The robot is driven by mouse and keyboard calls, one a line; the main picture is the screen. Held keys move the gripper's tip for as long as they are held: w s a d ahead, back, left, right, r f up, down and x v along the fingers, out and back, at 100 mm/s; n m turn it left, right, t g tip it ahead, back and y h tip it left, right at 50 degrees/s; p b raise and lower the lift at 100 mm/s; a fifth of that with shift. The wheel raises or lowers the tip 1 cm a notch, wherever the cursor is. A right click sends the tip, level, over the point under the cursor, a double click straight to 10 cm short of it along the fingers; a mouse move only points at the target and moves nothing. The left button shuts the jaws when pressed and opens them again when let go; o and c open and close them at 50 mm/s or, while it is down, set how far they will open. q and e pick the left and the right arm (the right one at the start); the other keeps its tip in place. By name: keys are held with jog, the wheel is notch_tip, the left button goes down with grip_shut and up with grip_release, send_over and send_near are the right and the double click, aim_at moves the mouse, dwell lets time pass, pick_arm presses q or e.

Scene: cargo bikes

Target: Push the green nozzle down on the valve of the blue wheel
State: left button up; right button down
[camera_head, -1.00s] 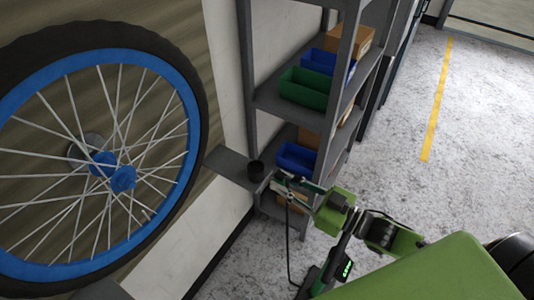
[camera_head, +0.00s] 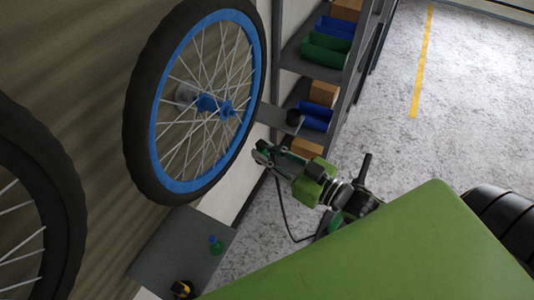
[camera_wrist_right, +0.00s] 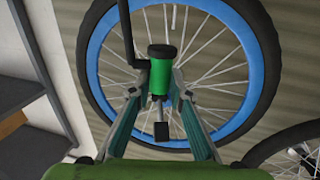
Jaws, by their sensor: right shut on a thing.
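The blue wheel (camera_head: 208,104), with a blue rim, blue hub, white spokes and black tyre, is mounted at the wall in the head view. Its blue rim (camera_wrist_right: 92,60) also shows behind my gripper in the wrist view. My right gripper (camera_head: 265,152) is to the right of the wheel's lower right side. In the wrist view my right gripper (camera_wrist_right: 160,98) is shut on the green nozzle (camera_wrist_right: 160,72), with a finger on each side. I cannot make out the valve. My left gripper is not in view.
A second wheel (camera_head: 62,190) stands at the left. A grey shelf (camera_head: 150,265) below holds a green bottle (camera_head: 215,245) and a yellow-and-black item (camera_head: 182,290). A rack with a green bin (camera_head: 325,50) and blue bins stands behind.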

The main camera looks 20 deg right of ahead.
jog(key=shift+w+a, duration=0.1)
jog(key=shift+w, duration=0.35)
jog(key=shift+w+a+b, duration=0.2)
jog(key=shift+w+b, duration=0.1)
jog(key=shift+w, duration=0.05)
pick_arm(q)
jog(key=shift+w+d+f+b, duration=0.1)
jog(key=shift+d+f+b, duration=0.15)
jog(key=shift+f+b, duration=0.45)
pick_arm(e)
jog(key=s+a+x, duration=0.1)
jog(key=a+x, duration=0.1)
jog(key=x, duration=0.8)
jog(key=shift+w+a+r, duration=0.2)
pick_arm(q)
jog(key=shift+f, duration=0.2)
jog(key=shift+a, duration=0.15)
pick_arm(e)
jog(key=shift+f, duration=0.45)
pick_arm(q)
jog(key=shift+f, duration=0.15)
pick_arm(e)
jog(key=shift+f, duration=0.35)
dwell(0.6)
